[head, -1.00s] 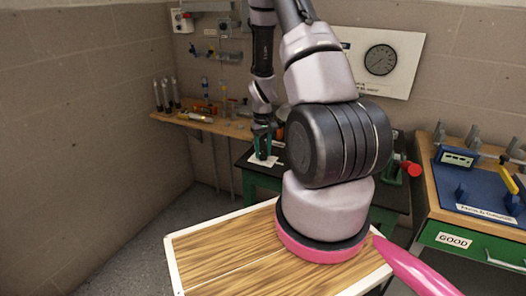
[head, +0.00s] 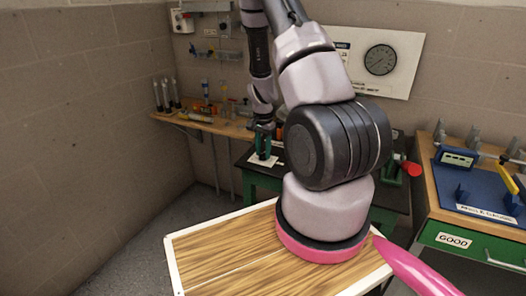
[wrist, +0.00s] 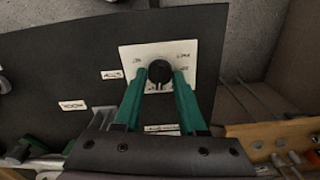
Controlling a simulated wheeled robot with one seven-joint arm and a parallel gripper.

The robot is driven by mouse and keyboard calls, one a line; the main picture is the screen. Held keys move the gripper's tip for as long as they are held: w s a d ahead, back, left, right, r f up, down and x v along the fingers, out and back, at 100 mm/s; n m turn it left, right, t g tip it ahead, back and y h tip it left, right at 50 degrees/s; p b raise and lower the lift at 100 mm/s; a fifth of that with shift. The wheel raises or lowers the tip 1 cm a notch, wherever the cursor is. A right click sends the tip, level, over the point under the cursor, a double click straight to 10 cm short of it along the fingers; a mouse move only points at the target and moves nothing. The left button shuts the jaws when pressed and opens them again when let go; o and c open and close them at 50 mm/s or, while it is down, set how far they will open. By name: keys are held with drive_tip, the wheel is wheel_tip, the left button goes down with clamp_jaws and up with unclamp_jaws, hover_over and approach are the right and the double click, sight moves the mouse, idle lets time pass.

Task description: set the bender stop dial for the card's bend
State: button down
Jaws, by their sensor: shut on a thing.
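The bender stop dial is a round black knob (wrist: 159,72) on a white plate (wrist: 184,52) with small dark marks around it, too small to read, in the wrist view. My gripper (wrist: 160,80) has its two green fingers on either side of the knob and is shut on it. In the head view my gripper (head: 264,142) points down at the white plate (head: 262,160) on the dark bench top. The knob is hidden there behind the fingers. I cannot make out the card or its bend.
The dark bench (head: 240,166) has a red-ended handle (head: 411,168) at its right. Small white labels (wrist: 73,106) lie on the dark surface. A wooden shelf with tools (head: 215,124) is behind left. A workbench with a blue board (head: 470,190) stands at the right.

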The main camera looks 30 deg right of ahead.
sight(263, 153)
drive_tip(key=m, duration=0.5)
drive_tip(key=shift+m, duration=2.3)
drive_tip(key=shift+c, duration=2.3)
unclamp_jaws()
wheel_tip(263, 153, up, 11)
